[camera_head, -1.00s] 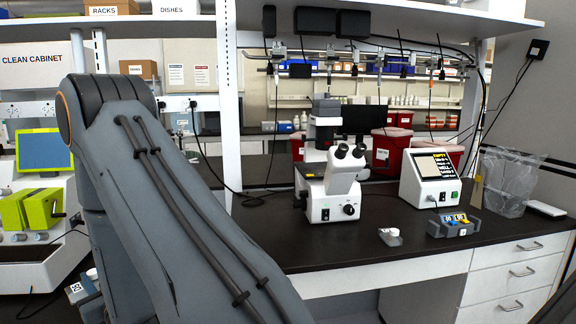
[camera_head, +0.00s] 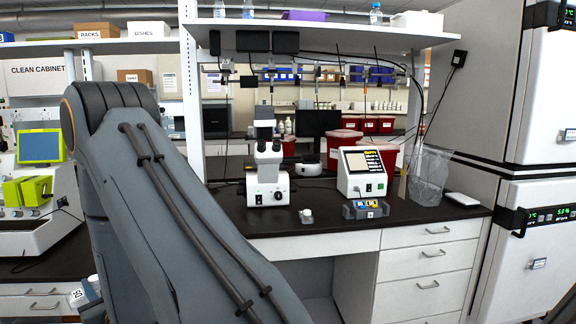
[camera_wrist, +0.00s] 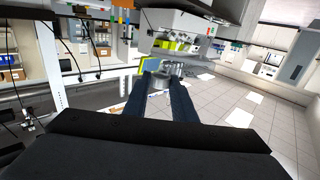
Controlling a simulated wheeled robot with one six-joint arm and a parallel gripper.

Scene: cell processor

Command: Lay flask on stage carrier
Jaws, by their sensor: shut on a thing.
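In the wrist view my gripper (camera_wrist: 161,72) points away from the camera, its two dark fingers shut on a small greyish thing, which I take to be the flask (camera_wrist: 158,84). Most of it is hidden or too small to make out. In the head view a white microscope (camera_head: 268,182) stands on the dark bench. Its stage is small and partly hidden behind its front, and I cannot make out the stage carrier. In the head view my arm fills the left front, and I cannot make out the gripper there.
The dark bench (camera_head: 330,219) also bears a small white item (camera_head: 306,216), a grey holder with blue and yellow parts (camera_head: 366,209), a white device with a screen (camera_head: 362,172) and a clear bin (camera_head: 430,173). White incubators (camera_head: 530,220) stand at the right. Open floor (camera_wrist: 255,125) shows in the wrist view.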

